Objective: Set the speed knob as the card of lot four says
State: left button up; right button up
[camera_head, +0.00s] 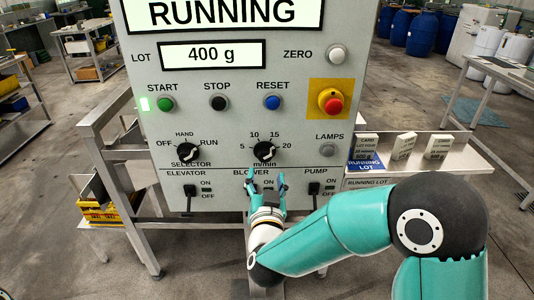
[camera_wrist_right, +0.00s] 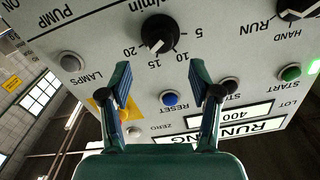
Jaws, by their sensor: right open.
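The speed knob (camera_head: 264,151) is a black dial marked 5, 10, 15 and 20 m/min on the grey panel. It also shows in the wrist view (camera_wrist_right: 158,34), upside down, with its white mark towards the 15 side. My right gripper (camera_head: 267,176) is open and empty just below the knob, in front of the blower switch. In the wrist view its fingers (camera_wrist_right: 160,82) are apart, with the knob beyond their tips, untouched. Several small cards (camera_head: 400,146) stand on the shelf at right; their small print is hard to read. My left gripper is out of view.
The selector knob (camera_head: 187,152) sits left of the speed knob. The start (camera_head: 166,104), stop (camera_head: 219,103) and reset (camera_head: 272,102) buttons are above. A red emergency button (camera_head: 331,102) is upper right. The display (camera_head: 212,54) reads 400 g. Elevator (camera_head: 190,190) and pump (camera_head: 314,188) switches flank my gripper.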

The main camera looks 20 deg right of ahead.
aim_at(265, 158)
jog(key=p+x, duration=0.1)
jog(key=x, duration=0.8)
jog(key=shift+f+p, duration=0.1)
jog(key=shift+p, duration=0.3)
